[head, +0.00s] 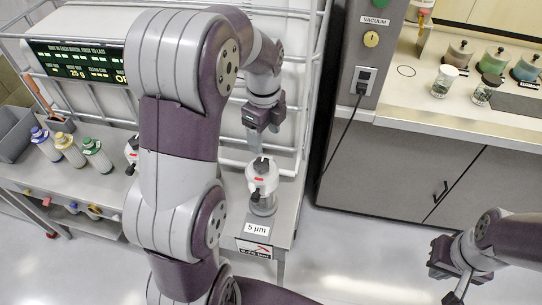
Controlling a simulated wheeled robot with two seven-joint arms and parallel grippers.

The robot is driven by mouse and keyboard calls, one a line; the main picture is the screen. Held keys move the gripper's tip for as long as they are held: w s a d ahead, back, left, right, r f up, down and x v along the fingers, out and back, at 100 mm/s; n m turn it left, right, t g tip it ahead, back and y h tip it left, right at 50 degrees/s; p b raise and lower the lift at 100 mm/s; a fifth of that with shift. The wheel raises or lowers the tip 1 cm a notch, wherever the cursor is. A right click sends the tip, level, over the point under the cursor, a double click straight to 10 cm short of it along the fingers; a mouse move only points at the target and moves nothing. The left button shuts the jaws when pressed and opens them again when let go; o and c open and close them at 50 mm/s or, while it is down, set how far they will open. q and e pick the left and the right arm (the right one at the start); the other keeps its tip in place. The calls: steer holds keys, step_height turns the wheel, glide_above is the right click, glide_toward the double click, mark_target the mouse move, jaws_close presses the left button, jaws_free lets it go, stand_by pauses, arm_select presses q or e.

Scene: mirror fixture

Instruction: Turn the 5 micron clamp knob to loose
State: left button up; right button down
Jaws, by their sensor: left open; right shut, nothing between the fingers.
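The 5 micron filter housing (263,182) is white with a red mark and a clear lower bowl. It stands upright near the right end of the grey bench, above a "5 µm" label (257,229). A black clamp knob (261,163) shows on its top. My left gripper (255,143) points down just above the knob and is open. I cannot tell whether its fingers touch the knob. My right gripper (445,268) is shut and empty, low at the right, far from the housing.
My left arm hides much of the bench and most of a second white housing (131,150). Capped bottles (70,150) stand at the left. A white rail frame (290,90) rises behind. A grey column with a vacuum dial (371,39) and a counter with jars (445,80) are at the right.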

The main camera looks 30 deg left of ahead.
mark_target(262, 162)
arm_select(q)
steer(key=f+m+b, duration=0.1)
steer(key=a+f+m+b, duration=0.2)
steer(key=f+b, duration=0.1)
steer(key=shift+w, duration=0.15)
steer(key=f, duration=0.8)
steer(key=shift+w+d+p, duration=0.15)
steer(key=shift+d+p, duration=0.05)
steer(key=shift+p, duration=0.15)
steer(key=shift+c, duration=0.3)
steer(key=c, duration=1)
